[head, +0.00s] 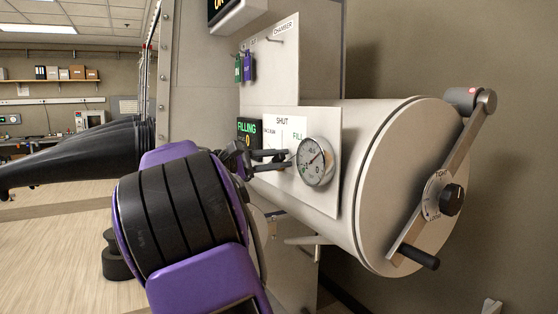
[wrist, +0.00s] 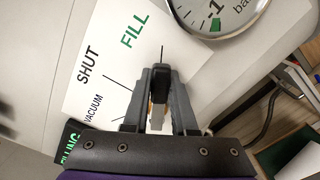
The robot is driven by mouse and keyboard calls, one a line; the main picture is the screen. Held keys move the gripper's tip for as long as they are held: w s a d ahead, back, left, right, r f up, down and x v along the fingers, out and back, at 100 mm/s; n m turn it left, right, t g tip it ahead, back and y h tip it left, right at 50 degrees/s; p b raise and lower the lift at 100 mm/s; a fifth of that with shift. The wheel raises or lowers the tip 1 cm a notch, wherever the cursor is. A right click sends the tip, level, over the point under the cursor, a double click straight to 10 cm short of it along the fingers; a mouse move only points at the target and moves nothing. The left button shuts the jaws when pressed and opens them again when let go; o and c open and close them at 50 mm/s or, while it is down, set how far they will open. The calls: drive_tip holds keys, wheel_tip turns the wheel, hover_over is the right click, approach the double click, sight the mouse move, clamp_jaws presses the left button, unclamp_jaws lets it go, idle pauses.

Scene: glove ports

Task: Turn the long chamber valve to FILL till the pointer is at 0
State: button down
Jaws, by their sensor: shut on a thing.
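The long chamber valve's black handle (wrist: 160,84) is between the two fingers of my gripper (wrist: 161,100) in the wrist view. The gripper is shut on it, and the handle's end lies close to the green FILL word (wrist: 146,31). SHUT and VACUUM are printed farther left. In the head view my gripper (head: 257,162) is at the white valve plate (head: 328,118), left of the round gauge (head: 313,161). The gauge's needle slants to the upper right; its exact reading is too small to tell. The wrist view shows only the gauge's lower rim (wrist: 216,24), with -1 and bar.
A small display (head: 249,132) behind the gripper reads FILLING in green. The long chamber (head: 372,150) has a round door with a crank bar (head: 444,180) at right. Black gloves (head: 80,155) stick out at left.

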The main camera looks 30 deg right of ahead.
drive_tip(key=c, duration=0.7)
unclamp_jaws()
drive_tip(key=shift+a, duration=0.15)
drive_tip(key=a, duration=0.5)
drive_tip(key=a+p, duration=0.1)
drive_tip(key=a, duration=0.5)
drive_tip(key=w+a+p, duration=0.1)
drive_tip(key=a, duration=0.5)
drive_tip(key=shift+a, duration=0.1)
